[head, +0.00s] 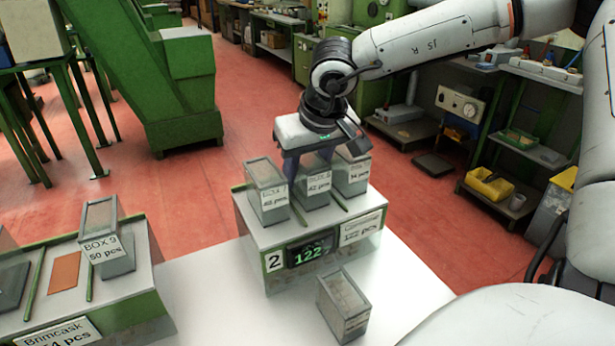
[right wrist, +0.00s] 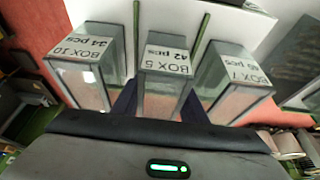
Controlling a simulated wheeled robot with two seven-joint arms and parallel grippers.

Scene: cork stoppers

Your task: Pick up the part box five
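Box 5 (head: 316,187) is a grey box with clear walls, labelled 42 pcs. It stands upright in the middle of station 2 (head: 262,237), between Box 7 (head: 268,190) on the left and another box (head: 351,174) on the right. My right gripper (head: 308,168) is above the station, pointing down at Box 5. In the right wrist view its dark fingers (right wrist: 160,98) lie on either side of Box 5 (right wrist: 165,66); whether they touch it is unclear. There Box 10 (right wrist: 88,62) is left and Box 7 (right wrist: 234,78) right. My left gripper is not in view.
Station 2's display (head: 309,252) reads 122. A loose box (head: 343,306) stands on the white table (head: 215,300) in front. Box 9 (head: 104,236) stands on the left station (head: 150,275). Green rails (head: 331,200) separate the boxes on station 2.

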